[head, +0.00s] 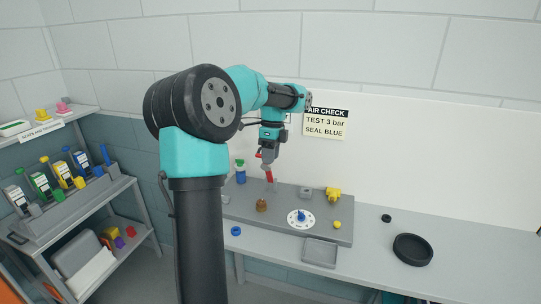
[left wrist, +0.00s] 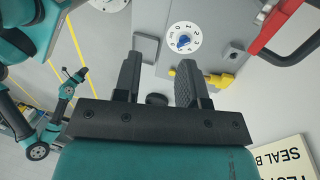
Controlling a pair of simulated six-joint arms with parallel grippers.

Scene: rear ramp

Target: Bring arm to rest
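My left arm comes in from the bottom left, reaches over the grey board (head: 240,212) and hangs its gripper (head: 265,155) down above the board's back left part. A red handle (head: 269,175) shows just below the gripper in the head view. In the left wrist view the two fingers of my left gripper (left wrist: 158,70) stand apart with nothing held between them. A red lever (left wrist: 259,25) is to the right there, clear of the fingers. What may be my right arm shows small at the left of that view; its gripper is too small to read.
The board bears a white dial (head: 293,223) with a blue knob, a yellow valve (head: 333,194) and a brass part (head: 262,205). A grey tray (head: 320,252) and black dish (head: 413,250) lie in front and right. A shelf rack (head: 75,195) stands left.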

